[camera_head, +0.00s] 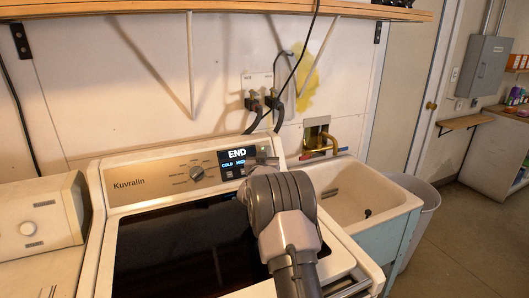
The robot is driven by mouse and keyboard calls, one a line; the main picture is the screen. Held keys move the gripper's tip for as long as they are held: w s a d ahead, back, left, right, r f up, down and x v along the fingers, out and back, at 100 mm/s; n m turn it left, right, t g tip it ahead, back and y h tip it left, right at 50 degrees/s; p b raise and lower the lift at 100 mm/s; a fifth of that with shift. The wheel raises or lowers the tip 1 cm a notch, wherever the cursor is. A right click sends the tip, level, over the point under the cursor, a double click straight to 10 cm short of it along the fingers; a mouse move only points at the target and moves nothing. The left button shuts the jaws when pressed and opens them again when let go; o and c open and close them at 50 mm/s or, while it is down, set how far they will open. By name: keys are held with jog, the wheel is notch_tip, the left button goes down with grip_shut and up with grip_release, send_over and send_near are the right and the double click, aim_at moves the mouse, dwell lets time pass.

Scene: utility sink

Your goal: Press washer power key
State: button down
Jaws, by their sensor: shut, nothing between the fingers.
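The washer (104,236) has a white body, a dark lid and a tan control panel (150,182) marked "Kuvralin". The panel has a round knob (196,173) and a lit display (237,160) reading "END" with blue words below. My arm reaches up from the bottom over the lid. My gripper (263,161) shows only in part beyond my wrist, shut and empty, at the panel just right of the display. I cannot tell whether it touches the panel. The power key cannot be made out; that part of the panel is covered by my gripper and wrist.
A utility sink (350,207) stands right of the washer, with a grey bin (420,203) beyond. Another white appliance (35,240) is at the left. Hoses and taps (262,100) are on the wall behind, below a wooden shelf (240,8). Open floor lies at the right.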

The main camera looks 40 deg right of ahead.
jog(key=shift+w+f, duration=0.15)
jog(key=shift+w+f+b, duration=0.25)
jog(key=shift+f+b, duration=0.1)
jog(key=shift+b, duration=0.05)
dwell(0.9)
jog(key=shift+f, duration=0.2)
dwell(0.3)
jog(key=shift+s+f+b, duration=0.15)
jog(key=shift+f+b, duration=0.1)
jog(key=shift+b, duration=0.4)
jog(key=shift+s, duration=0.1)
jog(key=shift+s+r, duration=0.1)
jog(key=shift+r, duration=0.05)
jog(key=s+r+b, duration=0.1)
jog(key=s, duration=0.1)
jog(key=s+a+r, duration=0.1)
jog(key=s+r, duration=0.1)
jog(key=shift+r+b, duration=0.15)
jog(key=shift+b, duration=0.25)
